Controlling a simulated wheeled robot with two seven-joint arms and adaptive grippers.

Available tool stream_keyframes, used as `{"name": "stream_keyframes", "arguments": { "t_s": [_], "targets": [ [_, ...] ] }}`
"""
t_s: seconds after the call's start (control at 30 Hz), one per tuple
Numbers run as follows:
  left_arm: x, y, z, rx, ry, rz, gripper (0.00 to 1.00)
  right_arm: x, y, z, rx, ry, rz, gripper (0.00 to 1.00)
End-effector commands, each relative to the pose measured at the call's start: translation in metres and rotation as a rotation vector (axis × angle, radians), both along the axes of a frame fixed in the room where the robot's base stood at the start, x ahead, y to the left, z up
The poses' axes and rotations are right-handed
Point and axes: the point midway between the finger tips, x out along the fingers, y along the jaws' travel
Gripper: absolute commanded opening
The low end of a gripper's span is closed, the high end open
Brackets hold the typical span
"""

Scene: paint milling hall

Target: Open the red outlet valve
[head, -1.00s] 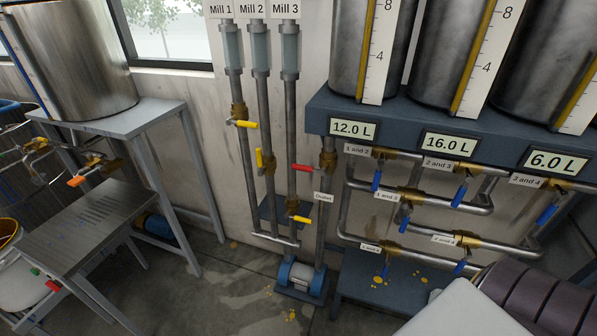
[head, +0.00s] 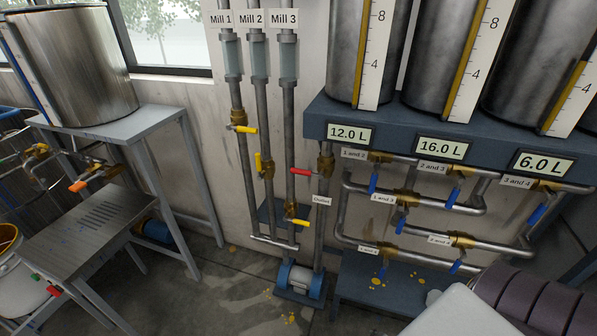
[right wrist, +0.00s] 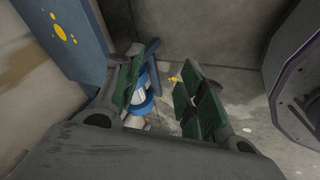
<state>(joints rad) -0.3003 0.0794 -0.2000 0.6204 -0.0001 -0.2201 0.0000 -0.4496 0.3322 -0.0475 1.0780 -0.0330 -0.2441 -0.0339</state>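The red outlet valve handle (head: 301,171) is in the head view, on the vertical pipe marked with the Outlet label (head: 321,200). It points left, roughly level, across its upright pipe. No gripper is near it in the head view. My right gripper (right wrist: 168,88) shows only in the right wrist view. Its green-padded fingers are apart, with nothing held between them. Past the fingers, the blue and white pump (right wrist: 141,100) on the floor is partly hidden by the left finger. My left gripper is in neither current view.
Yellow mill valve handles (head: 245,129) sit left of the red one. Blue-handled valves (head: 373,183) on crossing pipes are to its right, below a dark shelf (head: 400,125) with tanks. A metal table (head: 160,121) stands left. Open floor (head: 230,290) lies before the pump.

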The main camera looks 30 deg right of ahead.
Motion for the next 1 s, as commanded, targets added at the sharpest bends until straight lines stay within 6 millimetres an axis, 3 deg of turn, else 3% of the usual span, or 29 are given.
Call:
{"name": "stream_keyframes", "arguments": {
  "t_s": [0.2,0.47,0.7,1.0],
  "targets": [
    [0.001,0.000,0.003,0.000,-0.001,0.000,0.40,0.070,-0.026,0.063,-0.058,-0.123,0.065,0.40],
    [0.001,0.000,0.006,0.000,-0.001,0.000,0.40,0.147,-0.038,0.146,-0.131,-0.265,0.157,0.40],
    [0.001,0.000,0.008,0.000,-0.001,0.000,0.40,0.207,-0.034,0.232,-0.204,-0.392,0.252,0.40],
    [0.001,0.000,0.009,0.000,-0.001,0.000,0.40,0.265,-0.013,0.347,-0.312,-0.547,0.377,0.40]
  ]
}}
